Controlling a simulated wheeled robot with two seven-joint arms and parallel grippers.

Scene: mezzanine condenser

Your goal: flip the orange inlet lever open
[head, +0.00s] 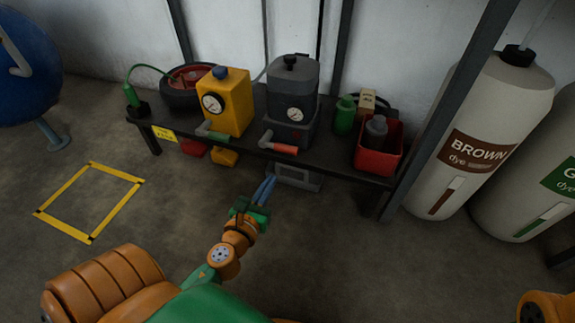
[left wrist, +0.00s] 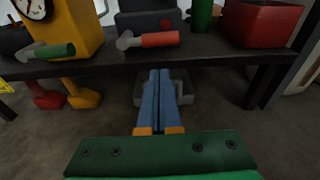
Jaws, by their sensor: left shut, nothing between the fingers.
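The orange inlet lever (head: 284,148) sticks out from the front of the dark grey unit (head: 290,105) on the bench, its handle pointing right. In the left wrist view the orange lever (left wrist: 158,40) lies nearly level, with a grey pivot at its left end. My left gripper (head: 267,183) is below and in front of the bench edge, under the lever and apart from it. Its blue fingers (left wrist: 160,85) are together and hold nothing. My right gripper is not in view.
A yellow unit (head: 232,100) with a green lever (head: 212,134) stands left of the grey unit. A green bottle (head: 345,115) and a red bin (head: 380,150) stand to the right. The bench's front edge (left wrist: 100,66) lies between my fingers and the lever. A grey box (head: 298,178) is under the bench.

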